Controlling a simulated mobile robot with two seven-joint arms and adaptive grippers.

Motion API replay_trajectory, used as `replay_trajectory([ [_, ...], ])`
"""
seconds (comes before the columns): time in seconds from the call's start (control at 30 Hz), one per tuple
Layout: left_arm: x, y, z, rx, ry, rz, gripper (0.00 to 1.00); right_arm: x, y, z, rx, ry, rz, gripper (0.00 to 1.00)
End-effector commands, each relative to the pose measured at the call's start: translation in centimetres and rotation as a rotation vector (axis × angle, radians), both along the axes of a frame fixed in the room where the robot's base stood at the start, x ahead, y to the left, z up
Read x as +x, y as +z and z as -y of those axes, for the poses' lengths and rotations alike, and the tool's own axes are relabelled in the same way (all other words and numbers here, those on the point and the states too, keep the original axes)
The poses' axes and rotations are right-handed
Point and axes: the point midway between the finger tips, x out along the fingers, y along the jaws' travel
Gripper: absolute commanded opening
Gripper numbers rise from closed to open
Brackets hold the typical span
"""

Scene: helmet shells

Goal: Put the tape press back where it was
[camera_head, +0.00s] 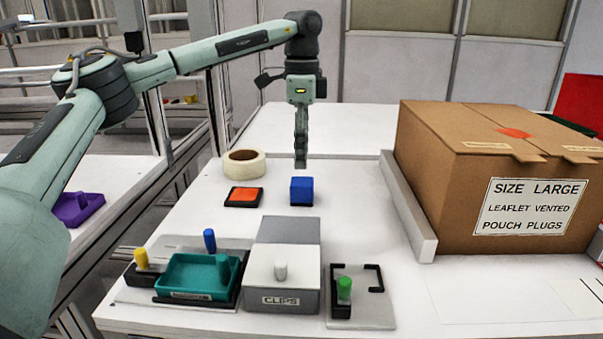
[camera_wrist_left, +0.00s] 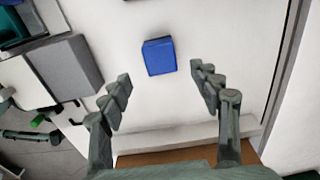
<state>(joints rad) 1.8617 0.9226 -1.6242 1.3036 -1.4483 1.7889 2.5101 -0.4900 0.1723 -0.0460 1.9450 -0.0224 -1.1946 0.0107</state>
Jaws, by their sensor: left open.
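No label marks the tape press, and I cannot tell for sure which object it is. A blue block (camera_head: 301,191) stands alone on the white table and shows in the left wrist view (camera_wrist_left: 158,56). My left gripper (camera_head: 300,162) points down above and behind it, open and empty. In the left wrist view the spread fingertips (camera_wrist_left: 161,80) are on either side of the block's line, apart from it. A light plate (camera_head: 372,312) with black corner brackets has a green peg (camera_head: 344,289) at its left side. My right gripper is out of view.
Near the block are a tape roll (camera_head: 244,163) and an orange pad (camera_head: 244,196) on a black base. In front are a grey CLIPS box (camera_head: 284,302) and a teal tray (camera_head: 190,277). A large carton (camera_head: 480,180) stands right, behind a low white rail (camera_head: 408,207).

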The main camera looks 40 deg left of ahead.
Motion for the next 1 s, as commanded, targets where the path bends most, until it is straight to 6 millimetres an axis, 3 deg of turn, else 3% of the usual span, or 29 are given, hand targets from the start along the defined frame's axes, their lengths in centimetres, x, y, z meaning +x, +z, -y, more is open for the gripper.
replay_trajectory([
  [0.1, 0.1, 2.0, 0.0, -0.001, 0.000, 0.002, 0.63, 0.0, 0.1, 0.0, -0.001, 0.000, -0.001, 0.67],
  [0.3, 0.0, 3.5, 0.0, 0.000, 0.001, 0.000, 0.63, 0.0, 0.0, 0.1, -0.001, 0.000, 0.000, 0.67],
  [1.0, 0.0, 3.6, 0.0, -0.001, 0.001, -0.001, 0.63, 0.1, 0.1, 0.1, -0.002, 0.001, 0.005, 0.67],
])
